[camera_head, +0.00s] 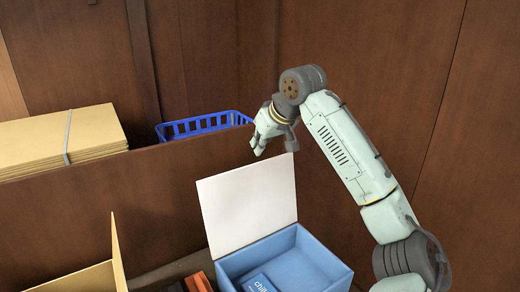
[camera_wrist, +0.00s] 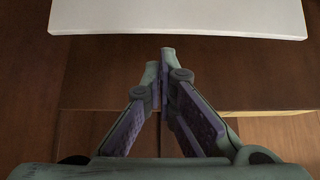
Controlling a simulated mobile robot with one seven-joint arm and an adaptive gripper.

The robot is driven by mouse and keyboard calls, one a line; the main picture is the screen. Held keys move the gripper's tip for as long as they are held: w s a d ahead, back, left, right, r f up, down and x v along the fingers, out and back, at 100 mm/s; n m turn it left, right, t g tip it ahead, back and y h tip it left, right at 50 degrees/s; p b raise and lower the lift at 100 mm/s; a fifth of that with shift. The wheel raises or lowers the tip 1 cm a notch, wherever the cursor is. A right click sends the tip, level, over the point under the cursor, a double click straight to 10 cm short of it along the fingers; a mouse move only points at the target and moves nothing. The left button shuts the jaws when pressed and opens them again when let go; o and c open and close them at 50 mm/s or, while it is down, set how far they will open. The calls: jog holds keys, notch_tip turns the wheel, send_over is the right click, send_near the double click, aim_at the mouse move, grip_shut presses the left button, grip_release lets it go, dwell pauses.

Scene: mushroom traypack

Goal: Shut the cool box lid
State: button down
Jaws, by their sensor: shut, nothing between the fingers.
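The cool box (camera_head: 318,257) is blue and stands at the bottom of the head view, partly cut off by the frame. Its white lid (camera_head: 247,208) stands open, upright along the back side and leaning slightly. A blue pack with "chill" lettering (camera_head: 257,284) lies inside the box. My gripper (camera_head: 257,152) is above the lid's top edge in the head view, shut and empty. In the wrist view my gripper's fingers (camera_wrist: 164,62) are together, and a white edge of the lid (camera_wrist: 180,20) runs across the top, apart from the fingertips.
A brown wooden partition (camera_head: 110,205) stands behind the box. Beyond it are a strapped stack of cardboard (camera_head: 60,143) and a blue basket (camera_head: 205,124). An open cardboard box (camera_head: 117,252) and dark orange items (camera_head: 198,283) are left of the cool box.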

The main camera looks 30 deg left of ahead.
jog(key=p+x, duration=0.2)
jog(key=x, duration=0.7)
jog(key=shift+s+f, duration=0.15)
jog(key=shift+f, duration=0.05)
